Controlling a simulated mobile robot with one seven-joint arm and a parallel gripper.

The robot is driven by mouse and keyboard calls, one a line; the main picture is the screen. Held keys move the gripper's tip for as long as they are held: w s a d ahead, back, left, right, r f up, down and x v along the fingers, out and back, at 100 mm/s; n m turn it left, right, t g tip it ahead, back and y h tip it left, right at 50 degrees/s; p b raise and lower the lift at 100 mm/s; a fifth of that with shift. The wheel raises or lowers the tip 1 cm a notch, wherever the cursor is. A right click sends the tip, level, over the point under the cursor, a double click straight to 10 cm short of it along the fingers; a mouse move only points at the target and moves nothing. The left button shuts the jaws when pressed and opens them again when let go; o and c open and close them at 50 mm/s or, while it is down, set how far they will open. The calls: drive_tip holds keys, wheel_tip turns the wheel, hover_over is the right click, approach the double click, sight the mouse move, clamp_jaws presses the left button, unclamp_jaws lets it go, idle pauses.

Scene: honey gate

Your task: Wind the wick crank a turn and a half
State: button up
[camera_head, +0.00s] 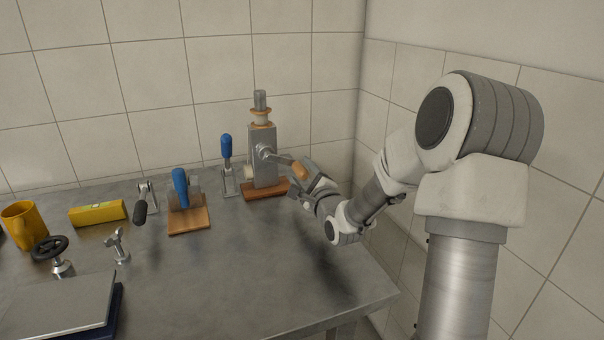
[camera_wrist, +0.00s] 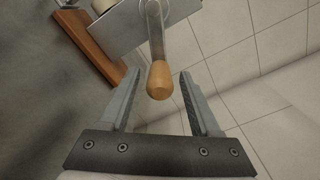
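The wick crank's grey block (camera_head: 264,150) stands upright on a reddish wooden base (camera_head: 265,190) near the back right of the table. A metal crank arm (camera_head: 276,157) reaches from the block toward the right, ending in an orange-brown wooden handle (camera_head: 300,170). In the wrist view, the handle (camera_wrist: 159,82) points toward me, its rounded end between my fingers. My gripper (camera_head: 305,180) is open at the handle, one finger to each side. In the wrist view, gaps show between both fingers and the handle, and the wooden base (camera_wrist: 95,45) is at upper left.
Left of the crank stand a blue-handled upright lever (camera_head: 226,150) and a blue-handled device (camera_head: 181,190) on a wooden base. Farther left are a black-gripped lever (camera_head: 141,207), a yellow block (camera_head: 97,213), a yellow mug (camera_head: 25,225) and a handwheel (camera_head: 49,248). The front right tabletop is clear.

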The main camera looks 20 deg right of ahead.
clamp_jaws()
idle(1.2)
